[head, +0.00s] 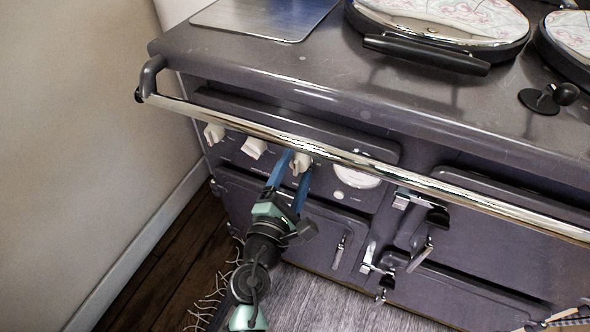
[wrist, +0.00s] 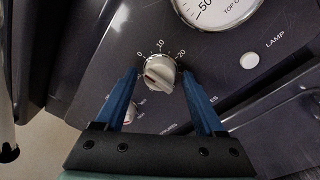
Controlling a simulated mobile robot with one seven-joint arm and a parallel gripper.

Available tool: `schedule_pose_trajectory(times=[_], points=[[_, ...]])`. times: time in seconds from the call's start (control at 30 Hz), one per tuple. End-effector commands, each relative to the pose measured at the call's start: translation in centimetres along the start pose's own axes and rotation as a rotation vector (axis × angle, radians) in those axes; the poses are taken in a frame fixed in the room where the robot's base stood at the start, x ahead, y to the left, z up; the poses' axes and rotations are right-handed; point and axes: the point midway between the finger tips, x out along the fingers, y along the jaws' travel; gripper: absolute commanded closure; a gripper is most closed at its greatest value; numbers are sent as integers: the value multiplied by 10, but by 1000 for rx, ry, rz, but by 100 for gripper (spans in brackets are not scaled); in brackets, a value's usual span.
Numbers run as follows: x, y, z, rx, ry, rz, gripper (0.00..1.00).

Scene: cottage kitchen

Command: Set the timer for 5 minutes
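The timer knob (wrist: 160,73) is a pale, round knob on the dark stove front, with the marks 0, 10 and 20 printed around its upper side. It also shows in the head view (head: 301,160), just under the chrome rail. My gripper (wrist: 158,78) has its two blue fingers apart, one on each side of the knob, with the tips near its sides; I see small gaps and no clear contact. In the head view my gripper (head: 291,166) reaches up to the knob from below. The exact setting of the knob's pointer is hard to read.
The chrome rail (head: 330,150) runs across the stove front above the knobs. Two other pale knobs (head: 254,148) (head: 214,132) are to the left. A round gauge (head: 357,172) and a lamp button (wrist: 249,61) are to the right. Door latches (head: 415,200) stick out farther right.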

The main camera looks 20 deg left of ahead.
Motion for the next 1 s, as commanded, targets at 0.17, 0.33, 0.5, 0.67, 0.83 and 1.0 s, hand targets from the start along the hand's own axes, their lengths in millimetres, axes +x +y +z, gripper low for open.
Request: schedule_pose_trajectory(times=[0.17,0.33,0.5,0.67,0.83,1.0], points=[[0,0,0,0,0,0,63],[0,0,0,0,0,0,94],[0,-1,-1,11,-1,1,100],[0,-6,-4,132,-10,13,100],[0,-5,-4,310,-20,30,100],[0,-3,-2,409,-25,37,100]])
